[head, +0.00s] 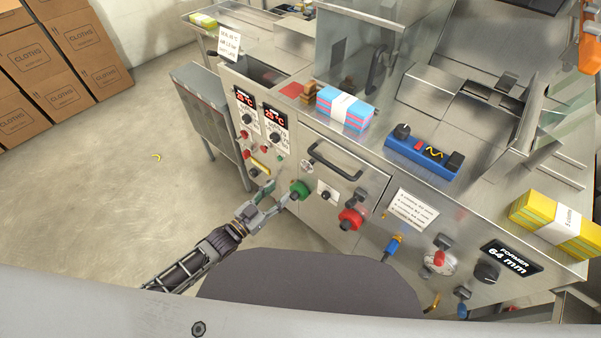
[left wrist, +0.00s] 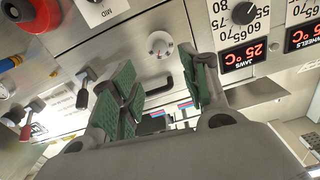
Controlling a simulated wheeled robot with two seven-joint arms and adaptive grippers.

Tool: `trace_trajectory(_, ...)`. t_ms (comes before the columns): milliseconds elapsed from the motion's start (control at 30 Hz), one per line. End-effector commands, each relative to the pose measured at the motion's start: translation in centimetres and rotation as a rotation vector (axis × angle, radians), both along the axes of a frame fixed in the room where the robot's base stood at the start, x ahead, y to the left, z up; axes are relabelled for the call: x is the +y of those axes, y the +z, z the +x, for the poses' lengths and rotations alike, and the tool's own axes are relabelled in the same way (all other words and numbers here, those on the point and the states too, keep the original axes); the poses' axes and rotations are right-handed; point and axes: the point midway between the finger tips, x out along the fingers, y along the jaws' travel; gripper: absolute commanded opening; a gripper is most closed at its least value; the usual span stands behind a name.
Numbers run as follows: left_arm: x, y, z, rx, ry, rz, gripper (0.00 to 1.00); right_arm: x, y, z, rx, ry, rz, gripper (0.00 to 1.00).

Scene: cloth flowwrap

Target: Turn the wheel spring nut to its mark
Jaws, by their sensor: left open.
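A small round white dial with a dark pointer and a red mark (left wrist: 160,44) shows ahead of my fingers in the left wrist view; it looks like the wheel spring nut. It shows in the head view as a small pale disc (head: 307,166) on the machine front, left of the door handle. The gap to the panel is hard to judge. My right gripper is out of view.
A red knob (head: 350,218) and a dark door handle (head: 335,160) are near the gripper. Temperature displays (head: 271,115) are at upper left. Cloth packs (head: 345,108) lie on top. Open floor is at left.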

Motion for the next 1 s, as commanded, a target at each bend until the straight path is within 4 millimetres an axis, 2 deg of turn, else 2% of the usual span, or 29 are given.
trace_trajectory(500, -2.7, 0.0, 3.6, -0.001, -0.001, -0.001, 0.46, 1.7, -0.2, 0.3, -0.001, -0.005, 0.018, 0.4)
trace_trajectory(767, -4.0, 0.1, 5.4, -0.001, -0.001, -0.001, 0.46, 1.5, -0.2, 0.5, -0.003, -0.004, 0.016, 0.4)
trace_trajectory(1000, -5.3, 0.1, 7.2, -0.002, 0.0, -0.001, 0.46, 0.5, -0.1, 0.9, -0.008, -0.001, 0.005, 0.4)
